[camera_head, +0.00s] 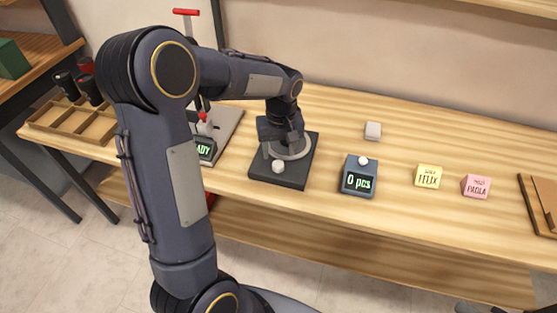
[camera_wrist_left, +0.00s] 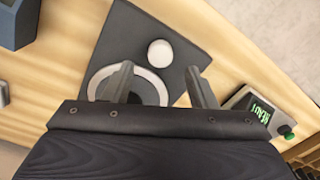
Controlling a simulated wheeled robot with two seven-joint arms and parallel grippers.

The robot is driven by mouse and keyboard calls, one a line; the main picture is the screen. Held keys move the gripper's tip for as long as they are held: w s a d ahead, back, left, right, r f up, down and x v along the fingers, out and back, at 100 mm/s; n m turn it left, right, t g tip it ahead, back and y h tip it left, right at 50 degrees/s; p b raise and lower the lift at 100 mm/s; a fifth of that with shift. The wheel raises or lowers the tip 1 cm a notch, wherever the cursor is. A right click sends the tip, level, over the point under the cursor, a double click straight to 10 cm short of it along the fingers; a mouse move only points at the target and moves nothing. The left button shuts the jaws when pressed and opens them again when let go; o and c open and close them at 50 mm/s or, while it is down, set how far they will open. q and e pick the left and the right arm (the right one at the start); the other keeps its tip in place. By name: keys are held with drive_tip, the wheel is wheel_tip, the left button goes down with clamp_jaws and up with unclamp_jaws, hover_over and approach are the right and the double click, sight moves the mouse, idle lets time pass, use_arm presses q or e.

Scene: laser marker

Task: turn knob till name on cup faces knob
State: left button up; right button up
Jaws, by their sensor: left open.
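The knob (camera_head: 278,166) is a small white round cap on the front of a dark square base (camera_head: 292,181). A light grey round turntable (camera_head: 303,153) lies behind it on the same base. In the left wrist view, the knob (camera_wrist_left: 160,53) and the turntable ring (camera_wrist_left: 97,82) show beyond my fingers. My left gripper (camera_head: 283,147) is over the turntable, open, with its fingers (camera_wrist_left: 160,84) apart and nothing seen between them. Dark parts at the bottom right edge may be my right gripper, mostly cut off.
A READY display (camera_head: 205,149) stands left of the base, by a grey plate with a red-handled post. A blue counter (camera_head: 358,183) reads "0 pcs". A white cube (camera_head: 373,131), yellow FELIX block (camera_head: 428,176) and pink PAOLA block (camera_head: 476,186) stand right. A wooden tray (camera_head: 62,118) is left.

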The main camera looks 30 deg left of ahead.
sight(278, 164)
use_arm(q)
wheel_tip(278, 164, down, 5)
drive_tip(key=shift+a+r, duration=0.1)
idle(0.3)
drive_tip(key=c, duration=1)
